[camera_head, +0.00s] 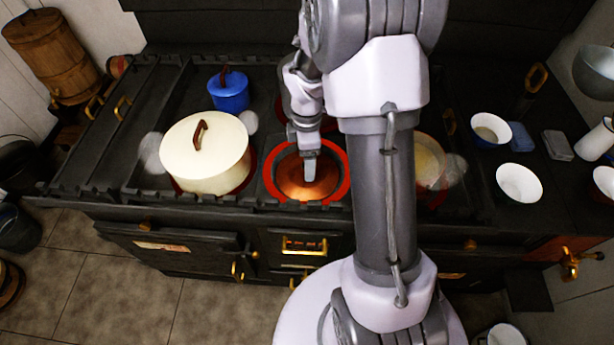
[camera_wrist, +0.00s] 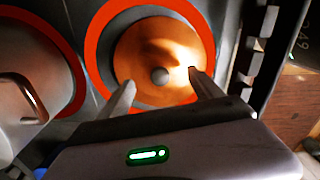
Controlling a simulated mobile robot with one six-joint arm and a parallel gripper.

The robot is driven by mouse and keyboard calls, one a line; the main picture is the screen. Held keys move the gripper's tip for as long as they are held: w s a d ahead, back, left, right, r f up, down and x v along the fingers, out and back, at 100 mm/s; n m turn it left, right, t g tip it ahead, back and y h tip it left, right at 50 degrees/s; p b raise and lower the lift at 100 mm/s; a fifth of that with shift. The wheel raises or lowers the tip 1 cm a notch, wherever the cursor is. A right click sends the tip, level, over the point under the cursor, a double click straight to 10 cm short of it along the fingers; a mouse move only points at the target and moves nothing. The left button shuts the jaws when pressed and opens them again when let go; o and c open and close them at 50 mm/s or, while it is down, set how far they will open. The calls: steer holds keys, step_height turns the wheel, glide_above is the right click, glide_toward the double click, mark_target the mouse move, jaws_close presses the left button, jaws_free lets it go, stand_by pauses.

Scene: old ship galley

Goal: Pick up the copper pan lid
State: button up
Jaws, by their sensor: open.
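The copper pan lid (camera_head: 308,181) lies on a red-ringed burner of the black stove, below my gripper in the head view. In the wrist view the lid (camera_wrist: 140,58) is a round copper disc with a grey knob (camera_wrist: 160,76) at its middle. My gripper (camera_head: 310,170) is over the lid, pointing down. In the wrist view its two fingers (camera_wrist: 160,88) are apart, one on each side of the knob, with nothing between them that I can see held. I cannot tell how far the fingertips are above the lid.
A large cream pot (camera_head: 207,165) with a lid stands just left of the copper lid. A blue pot (camera_head: 229,96) is behind it. Another pan (camera_head: 428,160) is partly hidden by my arm. White bowls (camera_head: 519,183) stand at the right. A notched rail runs along the stove's front edge.

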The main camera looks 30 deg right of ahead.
step_height(320, 180, down, 3)
steer(key=shift+r+b, duration=0.1)
steer(key=shift+b, duration=0.2)
steer(key=shift+r, duration=0.1)
steer(key=shift+c, duration=0.6)
steer(key=shift+s, duration=0.15)
jaws_close()
